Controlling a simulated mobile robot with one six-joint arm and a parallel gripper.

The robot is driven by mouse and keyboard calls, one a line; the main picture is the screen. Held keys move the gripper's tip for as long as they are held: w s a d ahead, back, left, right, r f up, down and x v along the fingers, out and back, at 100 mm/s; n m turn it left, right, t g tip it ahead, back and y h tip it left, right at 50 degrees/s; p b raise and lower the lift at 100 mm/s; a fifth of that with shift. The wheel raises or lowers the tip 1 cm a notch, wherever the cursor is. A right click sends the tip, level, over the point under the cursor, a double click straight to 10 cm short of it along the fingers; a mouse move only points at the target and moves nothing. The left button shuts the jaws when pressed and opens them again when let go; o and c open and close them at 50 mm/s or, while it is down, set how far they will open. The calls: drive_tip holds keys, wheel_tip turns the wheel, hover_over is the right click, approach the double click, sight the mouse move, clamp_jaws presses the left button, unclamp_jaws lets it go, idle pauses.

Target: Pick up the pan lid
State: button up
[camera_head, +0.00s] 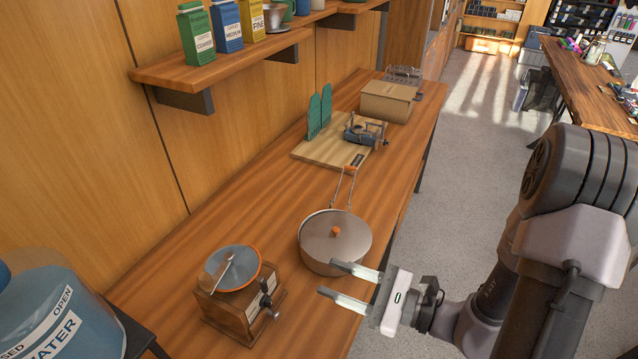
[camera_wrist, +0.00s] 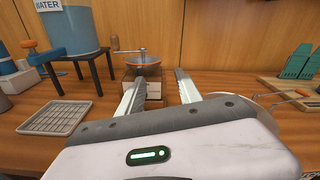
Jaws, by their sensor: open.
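My gripper (camera_head: 326,278) is open and empty. In the wrist view the fingers (camera_wrist: 156,82) point toward the wooden grinder, and the lid is mostly hidden behind my gripper at the right.
A wooden grinder (camera_head: 240,310) stands left of the pan on the wooden counter (camera_head: 265,210). A blue water container (camera_head: 60,310) is at the lower left. Behind the pan are a board (camera_head: 318,152) with green racks and a cardboard box (camera_head: 388,102). A shelf hangs above.

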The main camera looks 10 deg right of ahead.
drive_tip(key=w+d+f+m+t+h, duration=0.2)
drive_tip(key=d+f+m+t+h, duration=0.2)
drive_tip(key=d+m, duration=0.15)
drive_tip(key=m+t+h+b, duration=0.2)
drive_tip(key=m+h+b, duration=0.2)
drive_tip(key=b, duration=0.4)
approach(338, 231)
drive_tip(key=b+x, duration=0.1)
drive_tip(key=x, duration=0.7)
drive_tip(key=shift+w+a+b, duration=0.1)
drive_tip(key=shift+w+b, duration=0.15)
drive_tip(key=shift+b, duration=0.1)
drive_tip(key=shift+c, duration=0.4)
clamp_jaws()
drive_tip(key=shift+s, duration=0.1)
